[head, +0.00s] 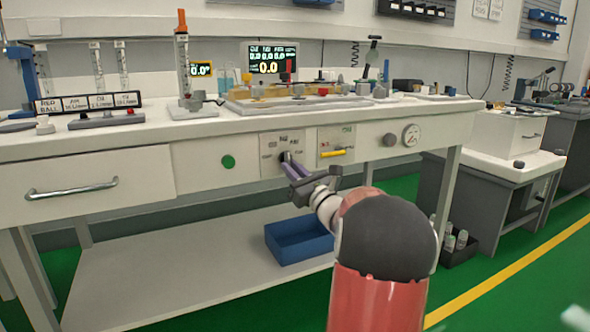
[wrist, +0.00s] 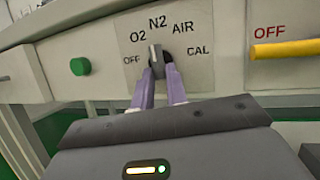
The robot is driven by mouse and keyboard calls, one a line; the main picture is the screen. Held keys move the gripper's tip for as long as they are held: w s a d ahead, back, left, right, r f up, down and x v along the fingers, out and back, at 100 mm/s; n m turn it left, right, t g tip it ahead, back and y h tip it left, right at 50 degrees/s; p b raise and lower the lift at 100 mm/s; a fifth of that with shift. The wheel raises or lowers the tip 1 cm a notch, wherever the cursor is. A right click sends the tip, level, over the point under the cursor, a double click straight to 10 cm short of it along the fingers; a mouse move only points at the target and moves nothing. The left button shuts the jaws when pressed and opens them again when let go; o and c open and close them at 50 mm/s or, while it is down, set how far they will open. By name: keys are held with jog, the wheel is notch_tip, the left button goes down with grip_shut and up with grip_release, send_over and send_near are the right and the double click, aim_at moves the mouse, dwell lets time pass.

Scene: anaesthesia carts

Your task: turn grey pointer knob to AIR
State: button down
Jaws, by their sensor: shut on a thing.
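The grey pointer knob (wrist: 156,59) sits on a light panel (wrist: 203,72) marked OFF, O2, N2, AIR and CAL in an arc. Its pointer stands nearly upright in the wrist view, toward N2; AIR is to the upper right. My gripper (wrist: 158,76) has its two purple fingers shut on the knob, one on each side, from below. In the head view my gripper (head: 287,162) reaches the panel on the front of the bench, and its fingers partly hide the knob there.
A yellow lever (wrist: 285,49) marked OFF is on the panel to the right. A green round button (wrist: 80,66) is to the left. A round gauge (head: 411,135) and a dark knob (head: 389,140) are farther right. A blue bin (head: 300,240) stands on the lower shelf.

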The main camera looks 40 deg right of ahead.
jog(key=shift+w+a+m+g+h+p, duration=0.2)
jog(key=shift+m+h+p, duration=0.25)
jog(key=shift+m+h, duration=1.2)
jog(key=shift+s+a+m+g+h+p, duration=0.1)
jog(key=shift+a+m+h+p, duration=0.45)
jog(key=shift+m, duration=2.15)
jog(key=shift+w+m+g+h+p, duration=0.1)
jog(key=shift+m+h+p, duration=0.25)
jog(key=shift+m+h, duration=1.4)
jog(key=shift+m+y, duration=0.25)
jog(key=shift+m, duration=0.45)
jog(key=c, duration=1.4)
grip_release()
jog(key=v, duration=0.8)
jog(key=shift+r, duration=0.1)
